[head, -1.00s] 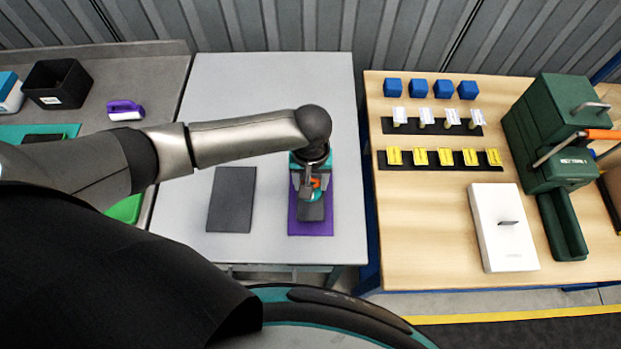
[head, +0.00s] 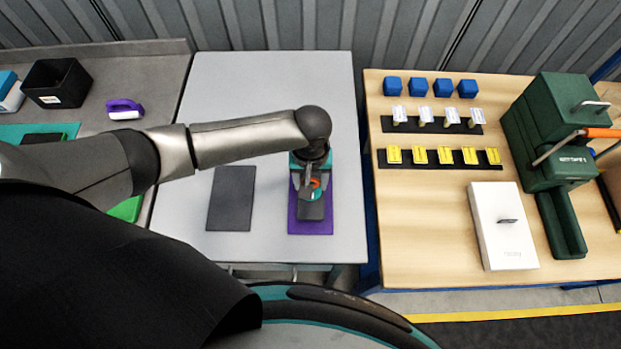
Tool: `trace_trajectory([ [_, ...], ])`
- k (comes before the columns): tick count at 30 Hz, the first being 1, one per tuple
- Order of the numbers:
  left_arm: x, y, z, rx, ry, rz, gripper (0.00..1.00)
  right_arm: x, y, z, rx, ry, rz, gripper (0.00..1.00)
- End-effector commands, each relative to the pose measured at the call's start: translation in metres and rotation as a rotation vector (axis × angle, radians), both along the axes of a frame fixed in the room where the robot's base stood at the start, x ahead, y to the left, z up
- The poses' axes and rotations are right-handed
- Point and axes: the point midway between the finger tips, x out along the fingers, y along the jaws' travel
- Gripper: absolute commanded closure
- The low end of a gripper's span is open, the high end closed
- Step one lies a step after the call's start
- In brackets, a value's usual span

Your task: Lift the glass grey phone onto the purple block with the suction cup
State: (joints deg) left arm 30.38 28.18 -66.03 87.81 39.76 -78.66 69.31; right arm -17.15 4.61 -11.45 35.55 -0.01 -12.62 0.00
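The purple block (head: 311,228) lies flat near the front right of the light grey table. A dark grey slab, which looks like the phone (head: 311,212), lies over the block's middle, partly hidden by my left gripper. My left gripper (head: 311,193) points down directly above them. An orange and teal piece, probably the suction cup (head: 315,184), shows between or just behind its fingers. I cannot tell whether the fingers grip it or are apart. My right gripper is out of view.
A dark grey mat (head: 231,198) lies on the table (head: 270,90) left of the block. The left bench holds a black bin (head: 57,84) and a purple-handled tool (head: 124,108). The wooden table at right holds blue cubes, racks, a white box (head: 503,232) and a green press (head: 550,140).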

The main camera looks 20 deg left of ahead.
Motion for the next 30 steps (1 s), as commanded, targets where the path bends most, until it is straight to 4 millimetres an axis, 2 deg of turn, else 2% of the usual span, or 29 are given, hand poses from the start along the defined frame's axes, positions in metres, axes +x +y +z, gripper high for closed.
trace_trajectory([
  [4, 0.000, 0.000, 0.001, 0.000, -0.001, 0.000, 0.96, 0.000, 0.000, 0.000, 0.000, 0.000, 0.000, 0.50],
  [5, 0.001, 0.000, 0.001, 0.000, -0.001, 0.000, 0.37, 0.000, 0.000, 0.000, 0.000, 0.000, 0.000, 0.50],
  [13, 0.000, 0.000, 0.000, 0.000, -0.001, 0.000, 0.07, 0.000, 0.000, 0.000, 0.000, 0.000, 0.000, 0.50],
  [23, 0.000, 0.001, 0.003, 0.001, 0.000, 0.000, 0.06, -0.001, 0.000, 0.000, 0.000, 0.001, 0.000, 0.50],
  [26, 0.001, 0.000, 0.012, -0.001, -0.001, 0.000, 0.06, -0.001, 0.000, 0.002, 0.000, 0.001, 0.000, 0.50],
  [30, 0.001, 0.000, 0.035, -0.002, -0.003, -0.001, 0.06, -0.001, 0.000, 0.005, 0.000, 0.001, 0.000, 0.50],
])
